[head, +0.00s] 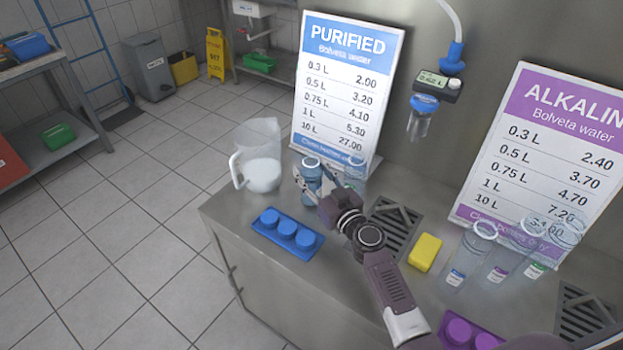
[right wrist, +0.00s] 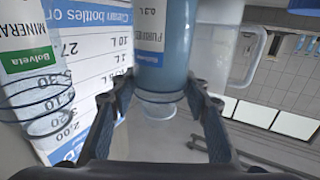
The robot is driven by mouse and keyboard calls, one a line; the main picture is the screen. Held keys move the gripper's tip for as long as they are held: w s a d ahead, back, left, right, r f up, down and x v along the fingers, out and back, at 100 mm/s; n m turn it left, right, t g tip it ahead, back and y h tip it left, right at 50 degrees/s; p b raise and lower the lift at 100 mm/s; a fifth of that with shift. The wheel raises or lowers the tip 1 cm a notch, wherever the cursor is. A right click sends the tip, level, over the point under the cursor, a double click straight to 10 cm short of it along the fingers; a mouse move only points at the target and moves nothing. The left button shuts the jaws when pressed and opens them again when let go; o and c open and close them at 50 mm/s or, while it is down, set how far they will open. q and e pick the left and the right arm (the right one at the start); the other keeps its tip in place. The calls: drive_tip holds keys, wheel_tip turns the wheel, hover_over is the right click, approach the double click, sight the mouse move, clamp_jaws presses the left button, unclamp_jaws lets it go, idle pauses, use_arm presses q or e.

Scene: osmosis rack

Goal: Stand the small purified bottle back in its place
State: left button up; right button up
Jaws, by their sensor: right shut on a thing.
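The small purified bottle (head: 311,182) is bluish and stands upright near the counter's back left, in front of the purified price board (head: 345,85). In the right wrist view, which is upside down, the bottle (right wrist: 165,60) shows a white "PURIFIED 0.3 L" label. My right gripper (head: 318,190) is shut around its upper body, with a finger on each side in the right wrist view (right wrist: 160,88). I cannot tell whether its base touches the counter. A clear bottle (head: 355,172) with a green mineral label (right wrist: 28,60) stands just right of it. My left gripper is not in view.
A clear jug (head: 260,160) stands close on the left. A blue tray of caps (head: 287,236) lies in front, a drain grate (head: 392,236) and yellow sponge (head: 425,253) to the right. Three clear bottles (head: 472,252) (head: 507,250) (head: 548,245) stand farther right.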

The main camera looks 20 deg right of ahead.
drive_tip(key=shift+f, duration=0.15)
drive_tip(key=shift+f, duration=0.1)
drive_tip(key=o, duration=1.5)
drive_tip(key=shift+o, duration=0.2)
drive_tip(key=shift+s, duration=0.3)
drive_tip(key=s+d+b, duration=0.2)
drive_tip(key=s, duration=0.9)
drive_tip(key=shift+d, duration=0.15)
